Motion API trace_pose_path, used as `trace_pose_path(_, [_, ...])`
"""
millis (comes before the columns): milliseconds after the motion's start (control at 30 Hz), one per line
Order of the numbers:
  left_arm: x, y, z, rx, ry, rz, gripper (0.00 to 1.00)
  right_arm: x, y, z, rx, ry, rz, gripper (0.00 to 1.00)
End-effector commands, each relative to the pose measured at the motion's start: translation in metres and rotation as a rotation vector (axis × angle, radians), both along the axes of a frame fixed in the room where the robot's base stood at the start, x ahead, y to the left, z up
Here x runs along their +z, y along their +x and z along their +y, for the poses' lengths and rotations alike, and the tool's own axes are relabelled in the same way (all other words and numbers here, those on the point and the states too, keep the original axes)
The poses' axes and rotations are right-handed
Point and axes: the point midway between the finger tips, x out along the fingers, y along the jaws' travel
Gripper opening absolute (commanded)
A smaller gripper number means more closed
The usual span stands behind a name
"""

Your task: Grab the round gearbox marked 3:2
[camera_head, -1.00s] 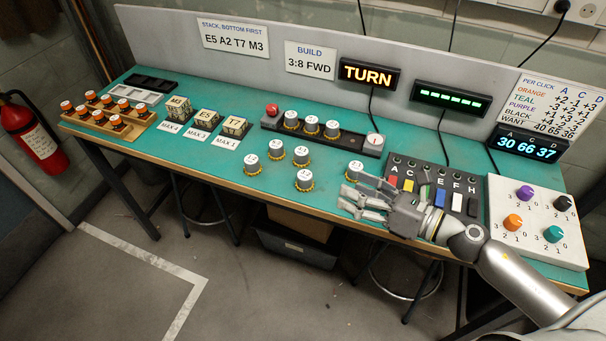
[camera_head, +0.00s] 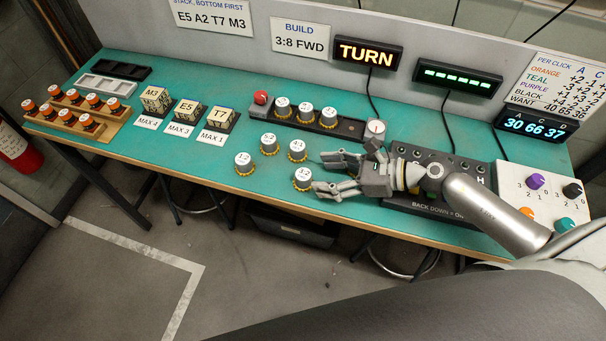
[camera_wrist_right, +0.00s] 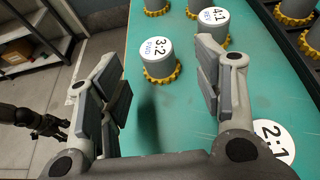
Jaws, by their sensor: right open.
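The round gearbox marked 3:2 (camera_wrist_right: 160,52) has a grey body, a white top label and a yellow toothed base. It stands upright on the teal bench, ahead of and between my fingers in the right wrist view. In the head view it appears as the gearbox (camera_head: 302,179) near the bench's front edge, just left of my fingertips. My right gripper (camera_head: 321,173) is open and empty, its fingers pointing left and apart from the gearbox. Its fingers also show in the wrist view (camera_wrist_right: 165,85).
A 4:1 gearbox (camera_wrist_right: 212,27) stands beyond, beside my right-hand finger. A 2:1 gearbox (camera_wrist_right: 273,138) is close at right, partly hidden. Further gearboxes (camera_head: 245,163) stand to the left. A dark rail (camera_head: 350,128) holding three gearboxes lies behind.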

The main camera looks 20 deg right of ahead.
Motion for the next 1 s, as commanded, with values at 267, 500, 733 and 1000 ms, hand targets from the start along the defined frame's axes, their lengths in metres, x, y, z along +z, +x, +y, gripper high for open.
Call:
trace_pose_path(267, [0.011, 0.034, -0.002, -0.001, -0.005, -0.051, 0.56, -0.003, 0.008, 0.014, -0.001, 0.003, 0.0, 0.6])
trace_pose_path(500, [0.029, 0.043, -0.003, -0.001, -0.006, -0.065, 0.56, -0.01, 0.021, 0.04, -0.002, 0.003, 0.0, 0.6])
trace_pose_path(733, [0.031, 0.027, -0.001, 0.0, -0.004, -0.041, 0.56, -0.019, 0.029, 0.052, -0.001, -0.001, -0.001, 0.6])
trace_pose_path(1000, [0.03, 0.023, -0.001, 0.0, -0.003, -0.035, 0.56, -0.019, 0.028, 0.052, 0.0, -0.001, -0.001, 0.52])
